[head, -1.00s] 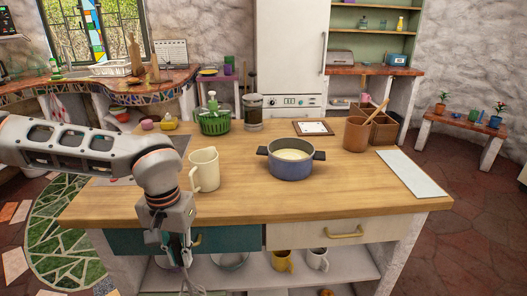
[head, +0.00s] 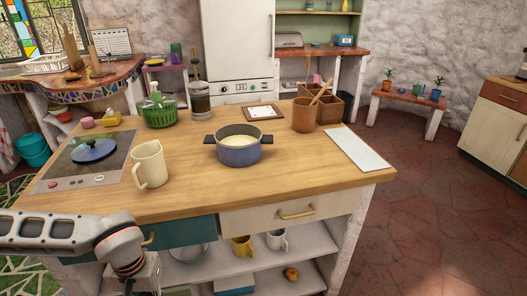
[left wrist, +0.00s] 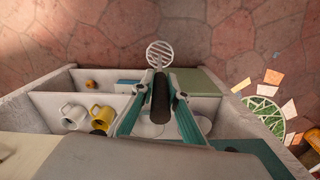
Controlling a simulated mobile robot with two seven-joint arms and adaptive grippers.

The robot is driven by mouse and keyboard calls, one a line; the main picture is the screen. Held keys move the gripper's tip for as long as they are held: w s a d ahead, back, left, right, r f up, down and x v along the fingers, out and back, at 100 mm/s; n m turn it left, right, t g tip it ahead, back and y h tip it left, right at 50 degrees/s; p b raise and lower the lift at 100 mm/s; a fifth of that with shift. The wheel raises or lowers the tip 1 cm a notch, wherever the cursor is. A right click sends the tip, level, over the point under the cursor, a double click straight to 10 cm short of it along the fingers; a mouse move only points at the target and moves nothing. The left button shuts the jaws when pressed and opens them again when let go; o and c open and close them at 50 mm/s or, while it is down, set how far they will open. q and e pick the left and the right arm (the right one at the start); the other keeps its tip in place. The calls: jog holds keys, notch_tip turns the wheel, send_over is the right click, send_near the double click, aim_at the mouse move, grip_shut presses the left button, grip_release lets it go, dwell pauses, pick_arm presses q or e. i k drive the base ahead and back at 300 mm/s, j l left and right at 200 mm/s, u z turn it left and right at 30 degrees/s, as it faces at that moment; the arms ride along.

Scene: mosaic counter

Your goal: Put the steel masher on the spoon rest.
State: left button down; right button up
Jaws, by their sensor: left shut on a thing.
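The steel masher (left wrist: 160,52) shows in the left wrist view, with a round slotted head and a dark handle. My left gripper (left wrist: 160,92) is shut on the dark handle. The masher's head points away from the wrist, with the floor behind it. In the head view my left wrist is low at the bottom left, in front of the counter; its fingers and the masher are out of frame. I cannot pick out a spoon rest for certain. A framed pale tile (head: 263,112) and a white flat board (head: 357,149) lie on the counter. My right gripper is not in view.
On the wooden counter stand a cream pitcher (head: 150,164), a blue pot (head: 239,147), a brown crock (head: 303,115), a green basket (head: 160,113) and a hob (head: 84,166) with a blue lid. The front right of the top is clear. Mugs (head: 277,240) sit on the shelf below.

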aim_at(362, 155)
jog(key=i+l+u, duration=0.15)
jog(key=l, duration=0.9)
jog(key=i+l+u, duration=0.1)
jog(key=l, duration=1)
jog(key=i+l+u, duration=0.15)
jog(key=l, duration=0.95)
